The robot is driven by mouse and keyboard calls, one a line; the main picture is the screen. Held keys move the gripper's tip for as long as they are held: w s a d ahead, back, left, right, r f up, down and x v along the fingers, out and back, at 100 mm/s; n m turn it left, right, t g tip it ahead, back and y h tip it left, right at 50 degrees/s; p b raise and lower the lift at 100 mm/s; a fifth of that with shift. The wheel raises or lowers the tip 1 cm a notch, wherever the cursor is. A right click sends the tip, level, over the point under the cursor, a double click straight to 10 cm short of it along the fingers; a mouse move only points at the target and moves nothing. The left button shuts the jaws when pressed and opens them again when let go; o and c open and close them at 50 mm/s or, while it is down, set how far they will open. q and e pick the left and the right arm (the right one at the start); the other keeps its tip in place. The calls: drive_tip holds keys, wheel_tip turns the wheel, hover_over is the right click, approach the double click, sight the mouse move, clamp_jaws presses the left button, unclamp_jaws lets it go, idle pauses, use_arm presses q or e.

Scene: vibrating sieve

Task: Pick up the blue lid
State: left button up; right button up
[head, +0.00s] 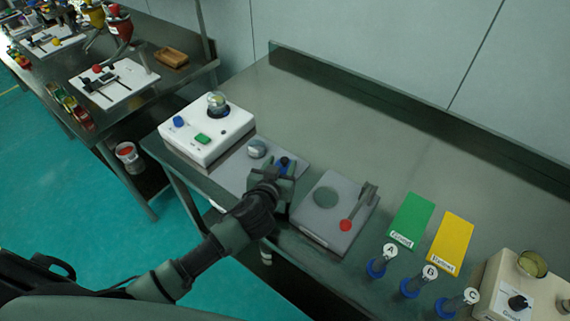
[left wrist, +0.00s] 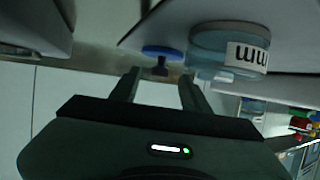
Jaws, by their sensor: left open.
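The blue lid (head: 284,161) lies on a grey plate (head: 236,173) on the bench, partly hidden behind my left gripper (head: 276,171) in the head view. In the left wrist view the blue lid (left wrist: 163,51) is a flat blue disc with a dark knob. My left gripper (left wrist: 157,82) is open and empty, its two fingers apart, with the lid just beyond the fingertips and between their lines. I see no contact with the lid. A clear jar with a bluish tint and a white label (left wrist: 240,58) is close to the lid. My right gripper is not in view.
A white machine (head: 208,133) with a blue knob and green button stands left of the plate. A grey board with a red disc (head: 345,224) lies to the right. Green (head: 410,218) and yellow (head: 452,240) cards and blue-based labelled items (head: 377,267) are further right. The bench back is clear.

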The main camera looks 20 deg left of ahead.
sight(287, 155)
use_arm(q)
drive_tip(key=shift+w+f, duration=0.1)
drive_tip(key=shift+w, duration=0.3)
drive_tip(key=shift+w+f, duration=0.1)
drive_tip(key=shift+w, duration=0.2)
drive_tip(key=p+x, duration=0.1)
drive_tip(key=x, duration=0.3)
drive_tip(key=shift+p, duration=0.3)
drive_tip(key=shift+w+f, duration=0.25)
drive_tip(key=shift+w, duration=0.25)
clamp_jaws()
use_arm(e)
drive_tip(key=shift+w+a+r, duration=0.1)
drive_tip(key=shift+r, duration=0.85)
